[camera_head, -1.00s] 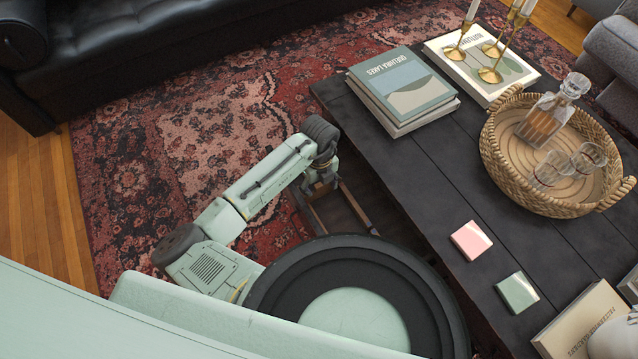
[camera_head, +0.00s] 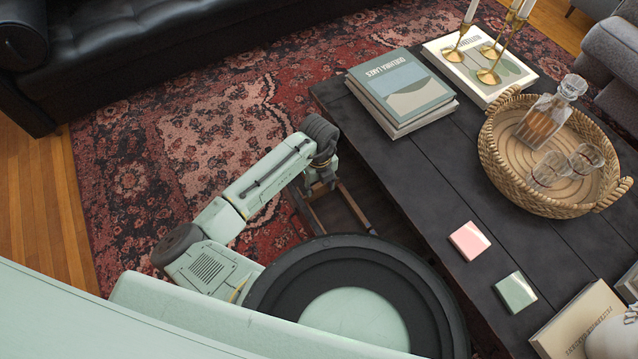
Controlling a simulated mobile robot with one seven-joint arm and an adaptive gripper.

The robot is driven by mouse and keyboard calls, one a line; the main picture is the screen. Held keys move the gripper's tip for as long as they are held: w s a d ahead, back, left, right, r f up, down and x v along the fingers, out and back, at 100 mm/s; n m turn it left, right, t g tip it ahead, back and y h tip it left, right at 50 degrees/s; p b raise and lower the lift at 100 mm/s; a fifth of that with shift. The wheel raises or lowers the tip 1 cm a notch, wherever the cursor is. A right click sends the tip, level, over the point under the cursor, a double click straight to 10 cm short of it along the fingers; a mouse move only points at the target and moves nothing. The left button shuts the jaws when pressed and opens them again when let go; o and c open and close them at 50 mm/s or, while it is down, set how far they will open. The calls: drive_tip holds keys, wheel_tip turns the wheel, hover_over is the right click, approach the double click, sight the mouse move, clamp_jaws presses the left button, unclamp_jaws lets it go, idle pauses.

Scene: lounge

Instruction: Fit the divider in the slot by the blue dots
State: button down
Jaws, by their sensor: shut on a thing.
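My gripper (camera_head: 321,187) points down at the left edge of the dark coffee table, over a wooden drawer or box (camera_head: 352,207) that is partly in view. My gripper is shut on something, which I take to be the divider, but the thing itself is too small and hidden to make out. The drawer's wooden rim shows around and below the gripper. My own round base covers its near part. The slot and the blue dots cannot be seen in this view.
The coffee table (camera_head: 405,165) holds stacked books (camera_head: 400,92), a woven tray (camera_head: 491,155) with a decanter and glasses, brass candlesticks (camera_head: 489,74), a pink coaster (camera_head: 469,241) and a green coaster (camera_head: 515,292). A black sofa (camera_head: 170,40) stands at the back left. Patterned rug (camera_head: 150,150) lies open at left.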

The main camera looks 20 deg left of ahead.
sight(319, 185)
drive_tip(key=shift+r+p, duration=2.2)
drive_tip(key=shift+r, duration=0.45)
